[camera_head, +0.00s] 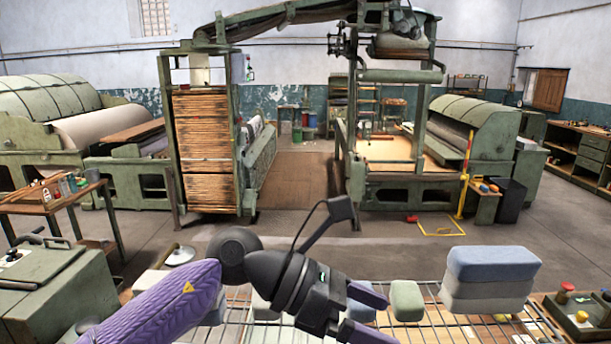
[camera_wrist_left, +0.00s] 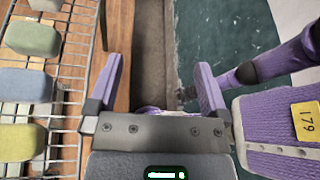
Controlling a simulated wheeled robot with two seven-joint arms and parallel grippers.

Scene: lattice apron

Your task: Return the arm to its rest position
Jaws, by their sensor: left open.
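My left arm (camera_head: 165,300), in a purple sleeve, comes in from the lower left of the head view and reaches to the right over a wire rack. Its black left gripper (camera_head: 383,316) points right, with the two purple fingers apart. In the left wrist view the left gripper (camera_wrist_left: 156,65) also shows its fingers spread, with nothing between them. There it is beside the rack's wire edge. My right gripper is not in view.
The wire rack (camera_head: 448,337) holds padded blocks: a green block (camera_head: 407,300) and a stacked blue block (camera_head: 493,263) over grey ones. A green cabinet (camera_head: 55,290) stands at lower left. Bare floor lies beyond the rack, before large green machines.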

